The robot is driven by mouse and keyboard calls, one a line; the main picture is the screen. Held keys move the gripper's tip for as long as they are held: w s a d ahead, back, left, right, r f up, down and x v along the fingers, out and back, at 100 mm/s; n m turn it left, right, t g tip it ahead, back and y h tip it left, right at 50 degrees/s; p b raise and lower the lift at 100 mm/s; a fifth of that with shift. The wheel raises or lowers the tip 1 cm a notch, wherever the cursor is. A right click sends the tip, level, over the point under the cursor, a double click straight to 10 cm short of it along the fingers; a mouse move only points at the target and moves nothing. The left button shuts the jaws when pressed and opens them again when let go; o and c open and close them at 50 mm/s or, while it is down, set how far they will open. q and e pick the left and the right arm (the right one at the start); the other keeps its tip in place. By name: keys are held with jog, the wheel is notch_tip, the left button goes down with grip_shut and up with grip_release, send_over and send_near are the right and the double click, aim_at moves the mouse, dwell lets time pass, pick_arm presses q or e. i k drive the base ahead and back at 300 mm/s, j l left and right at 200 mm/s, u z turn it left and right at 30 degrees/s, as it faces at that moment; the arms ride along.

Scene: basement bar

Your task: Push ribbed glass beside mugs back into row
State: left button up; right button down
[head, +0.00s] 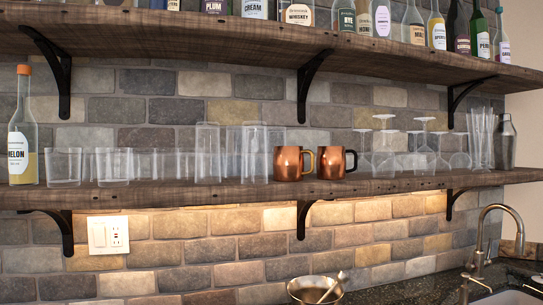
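Two copper mugs, one (288,163) and another (336,162), stand side by side on the lower wooden shelf (240,193), with handles to the right. A tall clear ribbed glass (254,153) stands upright just left of the mugs. Its base looks nearer the shelf's front edge than the glasses behind it. Another tall clear glass (207,153) stands further left. The glasses overlap and are see-through, so their exact gaps are hard to tell. Neither of my grippers is in view.
Short tumblers (64,167) and a melon bottle (22,135) stand at the left. Stemmed glasses (384,146) and a metal shaker (505,142) stand at the right. An upper shelf (200,32) with bottles and black brackets hangs above. A metal bowl (315,290) and a faucet (480,255) are below.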

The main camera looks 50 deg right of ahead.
aim_at(255, 169)
jog(key=z, duration=1.5)
jog(key=k+l+u, duration=0.1)
